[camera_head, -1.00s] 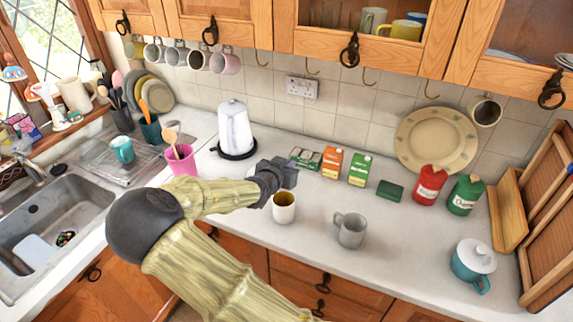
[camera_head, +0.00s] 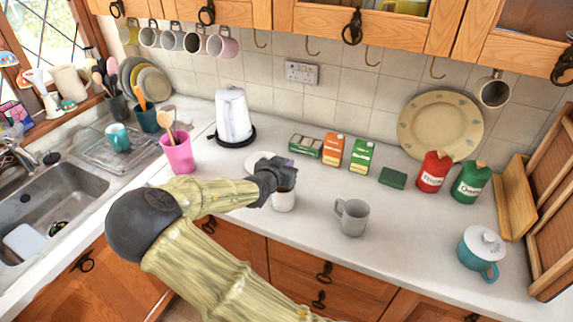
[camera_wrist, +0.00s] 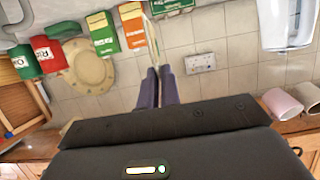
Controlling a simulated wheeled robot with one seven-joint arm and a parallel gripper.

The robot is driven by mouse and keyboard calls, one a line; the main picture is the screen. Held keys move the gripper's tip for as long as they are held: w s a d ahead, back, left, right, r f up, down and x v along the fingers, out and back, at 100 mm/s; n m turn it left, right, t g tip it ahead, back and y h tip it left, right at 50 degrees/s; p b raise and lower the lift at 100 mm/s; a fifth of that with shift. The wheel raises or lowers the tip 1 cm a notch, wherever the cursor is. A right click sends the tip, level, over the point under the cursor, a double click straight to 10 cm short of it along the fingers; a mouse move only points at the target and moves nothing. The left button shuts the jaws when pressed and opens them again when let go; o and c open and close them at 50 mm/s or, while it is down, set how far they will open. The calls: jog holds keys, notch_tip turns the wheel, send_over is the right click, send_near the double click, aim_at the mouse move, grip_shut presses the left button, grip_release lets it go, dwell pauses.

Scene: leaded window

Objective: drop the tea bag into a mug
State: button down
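A white mug (camera_head: 284,201) stands on the worktop, and a grey mug (camera_head: 352,218) stands to its right. My gripper (camera_head: 284,184) is at the white mug's rim and hides part of its opening. Whether it is above or partly inside the mug is hard to tell. In the wrist view the two fingers of my gripper (camera_wrist: 158,78) are close together. A thin pale strip, seemingly the tea bag (camera_wrist: 151,32) edge-on, sticks out from between the fingertips. The tea bag is hidden in the head view.
A white plate (camera_head: 257,160) lies behind my gripper, with the kettle (camera_head: 233,118) behind it. Tea boxes (camera_head: 333,147), a green tin (camera_head: 392,177) and canisters (camera_head: 433,175) stand along the back. A teal lidded pot (camera_head: 481,252) is at the right. The front worktop between is clear.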

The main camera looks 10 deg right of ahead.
jog(key=c, duration=1.5)
grip_release()
jog(key=shift+d, duration=0.1)
jog(key=shift+c, duration=0.2)
jog(key=v, duration=1.7)
jog(key=shift+s+a, duration=0.15)
jog(key=shift+a, duration=0.1)
